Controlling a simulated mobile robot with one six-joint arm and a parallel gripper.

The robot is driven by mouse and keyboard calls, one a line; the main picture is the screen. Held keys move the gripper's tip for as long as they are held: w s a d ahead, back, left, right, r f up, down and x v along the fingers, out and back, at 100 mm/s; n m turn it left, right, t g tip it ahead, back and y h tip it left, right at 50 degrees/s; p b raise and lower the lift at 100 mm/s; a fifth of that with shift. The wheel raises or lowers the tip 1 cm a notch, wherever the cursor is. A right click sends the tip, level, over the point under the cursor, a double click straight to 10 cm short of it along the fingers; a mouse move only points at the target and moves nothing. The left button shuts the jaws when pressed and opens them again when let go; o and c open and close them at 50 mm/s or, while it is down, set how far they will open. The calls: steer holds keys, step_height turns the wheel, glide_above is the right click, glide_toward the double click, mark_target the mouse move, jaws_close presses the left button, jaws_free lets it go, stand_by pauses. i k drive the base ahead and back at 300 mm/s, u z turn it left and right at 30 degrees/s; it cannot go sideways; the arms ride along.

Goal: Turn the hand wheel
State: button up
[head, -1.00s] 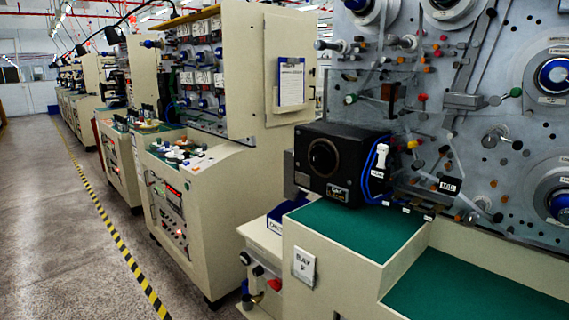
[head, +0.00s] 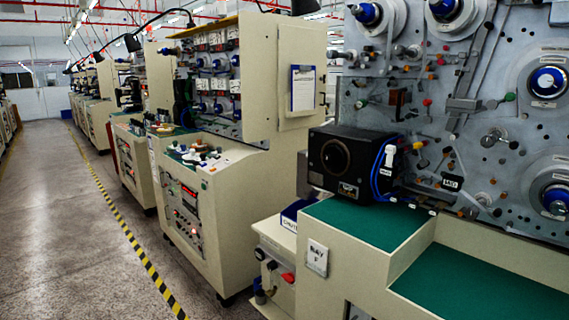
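No part is plainly a hand wheel. Round parts on the near machine's grey panel (head: 440,110) include blue-centred spindle hubs at the right, one upper (head: 547,82) and one lower (head: 556,199). I cannot tell whether any of these is the wheel. My gripper is not in view.
A black box (head: 350,163) with a round opening stands on the green-topped ledge (head: 360,222). Cream machines (head: 205,205) line the aisle. The floor (head: 75,230) left of the yellow-black tape (head: 133,240) is clear.

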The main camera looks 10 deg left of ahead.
mark_target(334, 159)
steer(key=z, duration=0.05)
steer(key=k, duration=0.25)
steer(key=u, duration=2.3)
steer(key=k, duration=0.65)
steer(key=z, duration=0.35)
steer(key=i, duration=1.45)
steer(key=u, duration=0.15)
